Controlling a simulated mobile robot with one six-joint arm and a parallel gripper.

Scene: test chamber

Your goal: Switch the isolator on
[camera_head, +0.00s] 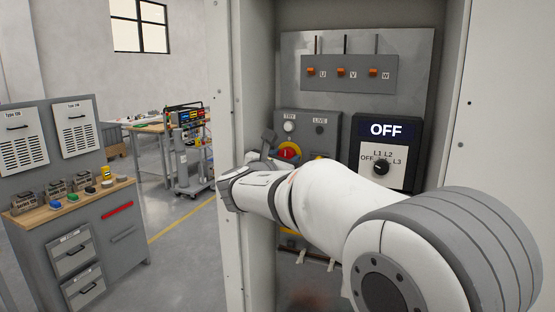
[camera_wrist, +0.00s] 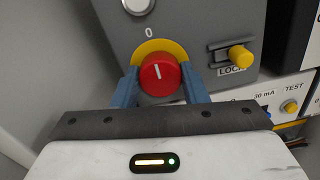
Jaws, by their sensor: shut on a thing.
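The isolator is a red round knob (camera_wrist: 159,76) on a yellow disc (camera_wrist: 152,48), set in a grey panel. Its white mark points up, roughly toward the "0" label (camera_wrist: 149,32). My gripper (camera_wrist: 160,80) is shut on the red knob, one blue-grey finger on each side. In the head view the red knob (camera_head: 289,150) shows just above my white arm, inside the open cabinet.
A yellow lock pin (camera_wrist: 240,56) sits right of the knob. A meter (camera_head: 386,130) reading "OFF" has a black selector dial (camera_head: 380,167). Orange terminals (camera_head: 341,72) are above. The cabinet's left wall (camera_head: 232,110) is close to my arm. A grey workbench (camera_head: 85,185) stands left.

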